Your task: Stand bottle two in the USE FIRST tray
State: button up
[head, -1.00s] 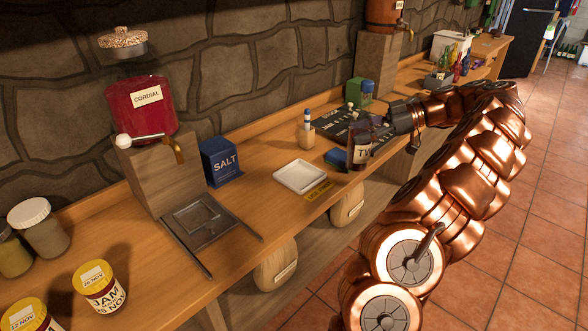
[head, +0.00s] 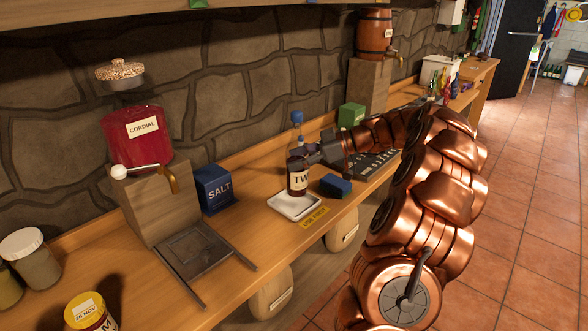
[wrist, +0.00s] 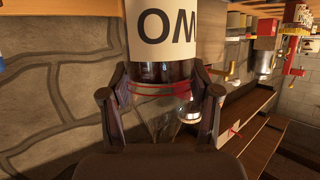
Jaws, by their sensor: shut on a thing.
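Bottle two (head: 298,181) is a dark bottle with a white label, partly reading "TW", and a blue cap. It is upright, with its base over the white USE FIRST tray (head: 281,208); I cannot tell whether it touches the tray floor. My gripper (head: 311,153) comes from the right and is shut on the bottle above the label. In the wrist view the fingers (wrist: 163,95) are on both sides of the bottle (wrist: 160,68), near red bands and clear glass. The label appears upside down there. A yellow label (head: 314,217) lies at the tray's front edge.
A blue block (head: 336,186) lies right of the tray, close to it. A blue salt box (head: 214,189) stands to the left, beside the cordial dispenser (head: 137,137). A dark lettered board (head: 372,165) and a green box (head: 351,116) are behind right.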

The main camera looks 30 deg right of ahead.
jog(key=shift+w+a, duration=0.2)
jog(key=shift+a, duration=0.1)
jog(key=shift+w+f+p, duration=0.1)
jog(key=shift+f+p, duration=0.2)
jog(key=shift+f, duration=1.5)
jog(key=shift+f, duration=0.1)
jog(key=o, duration=1.7)
jog(key=shift+c, duration=0.2)
jog(key=b+v, duration=0.1)
jog(key=v, duration=1.1)
